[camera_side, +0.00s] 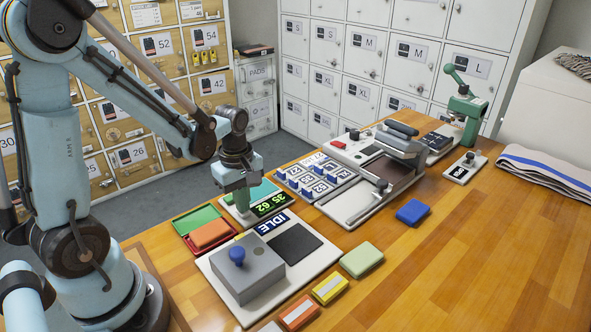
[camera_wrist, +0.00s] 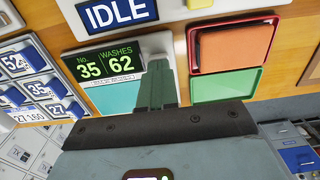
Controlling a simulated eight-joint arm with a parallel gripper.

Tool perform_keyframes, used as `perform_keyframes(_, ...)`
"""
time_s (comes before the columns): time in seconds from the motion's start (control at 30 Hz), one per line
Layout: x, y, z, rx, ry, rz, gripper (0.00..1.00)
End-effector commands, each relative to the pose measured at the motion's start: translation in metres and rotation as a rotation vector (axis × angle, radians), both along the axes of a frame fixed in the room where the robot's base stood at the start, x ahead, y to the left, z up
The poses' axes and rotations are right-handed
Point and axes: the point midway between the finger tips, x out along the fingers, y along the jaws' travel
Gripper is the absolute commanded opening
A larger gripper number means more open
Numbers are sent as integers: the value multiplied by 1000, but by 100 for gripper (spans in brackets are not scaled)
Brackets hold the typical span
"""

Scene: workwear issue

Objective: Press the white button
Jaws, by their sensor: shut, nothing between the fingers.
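I cannot make out a white button for certain in either view. My gripper (camera_side: 242,205) points down at the small white panel with the green number display (camera_side: 271,204), beside the display. In the wrist view the closed green fingers (camera_wrist: 158,75) reach over that panel, next to the display (camera_wrist: 109,64) reading "35" and "62". They hold nothing and hide part of the panel behind them. A teal pad (camera_wrist: 113,97) shows on the panel beside the fingers. I cannot tell whether the fingertips touch the panel.
A tray with an orange block (camera_side: 210,233) lies left of the panel. In front is the "IDLE" unit (camera_side: 271,222) with a blue-knobbed grey box (camera_side: 246,272). A numbered blue switch board (camera_side: 316,178) and a larger machine (camera_side: 372,185) stand behind right. The right wooden tabletop (camera_side: 480,245) is clear.

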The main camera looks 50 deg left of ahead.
Motion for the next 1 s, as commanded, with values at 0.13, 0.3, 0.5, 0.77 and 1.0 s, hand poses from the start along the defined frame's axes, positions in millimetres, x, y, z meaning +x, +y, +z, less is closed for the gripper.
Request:
perform_keyframes(0.13,0,0,0,0,0,0,0)
perform_keyframes(0.3,0,0,-1,0,0,0,0)
perform_keyframes(0.5,0,0,-13,-1,1,0,0)
perform_keyframes(0.77,1,0,-20,0,-3,0,0)
perform_keyframes(1.0,1,0,-19,0,-4,0,0)
